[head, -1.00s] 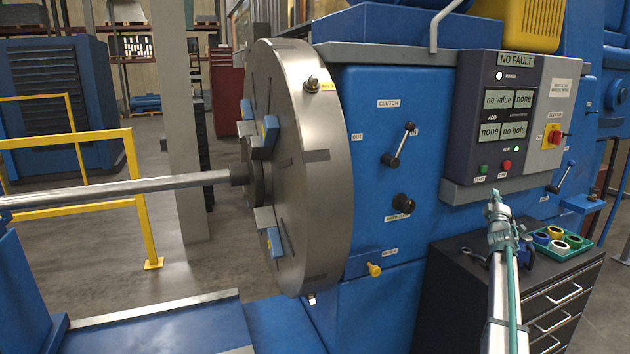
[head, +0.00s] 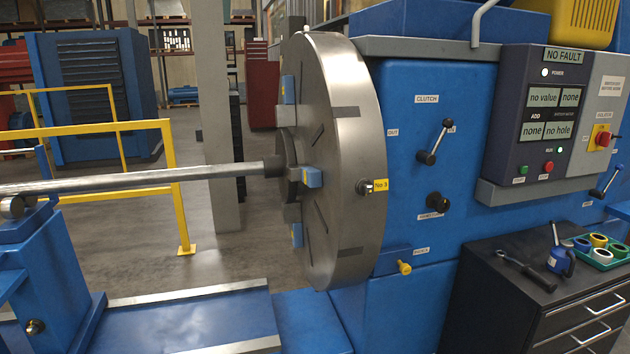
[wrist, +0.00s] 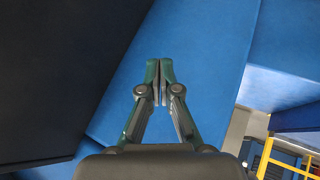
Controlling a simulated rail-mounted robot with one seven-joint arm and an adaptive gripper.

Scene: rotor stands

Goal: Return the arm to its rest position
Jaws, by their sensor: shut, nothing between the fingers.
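My gripper (wrist: 160,82) shows in the wrist view with its two green-tipped fingers together and nothing between them. Blue machine panels (wrist: 205,50) lie beyond the fingertips, with a dark surface (wrist: 60,70) at the left. In the head view my arm and gripper are out of the picture. The large steel disc (head: 345,240) with the tag No 3 stands upright on the blue machine (head: 420,180). A long bar (head: 150,182) runs left from its centre.
A control panel (head: 535,155) reads NO FAULT. A yellow railing (head: 182,200) stands behind the bar.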

